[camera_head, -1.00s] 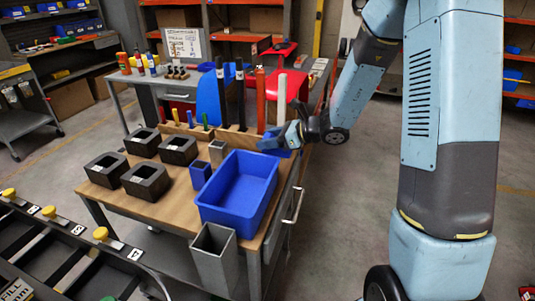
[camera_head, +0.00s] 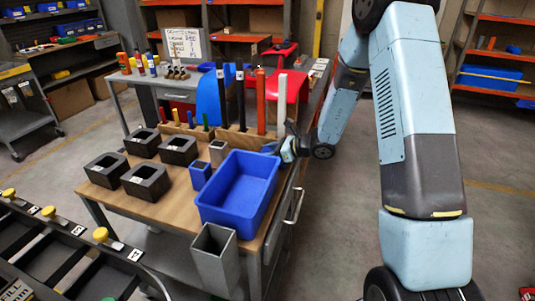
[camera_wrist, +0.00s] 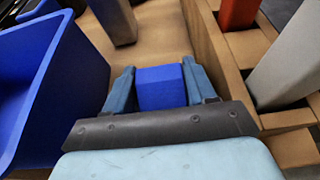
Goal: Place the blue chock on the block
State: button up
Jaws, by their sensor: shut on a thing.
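The blue chock (camera_wrist: 160,85) is a small blue block between the two blue fingers of my gripper (camera_wrist: 160,76) in the wrist view. The fingers are shut on its sides. In the head view, my gripper (camera_head: 284,147) is at the right edge of the workbench, behind the blue bin, and the chock cannot be made out there. A long wooden block (camera_head: 237,140) with slots and upright bars stands just beyond the gripper; it also shows at the right of the wrist view (camera_wrist: 215,55). Which piece the task calls the block is unclear.
The blue bin (camera_head: 245,157) lies close to the gripper. Several dark hollow blocks (camera_head: 147,187), a small blue box (camera_head: 199,172) and a grey box (camera_head: 217,148) stand on the bench (camera_head: 165,210). Floor at right is clear.

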jog(key=shift+f, duration=0.2)
jog(key=o, duration=0.8)
jog(key=shift+r, duration=0.1)
jog(key=v, duration=1.2)
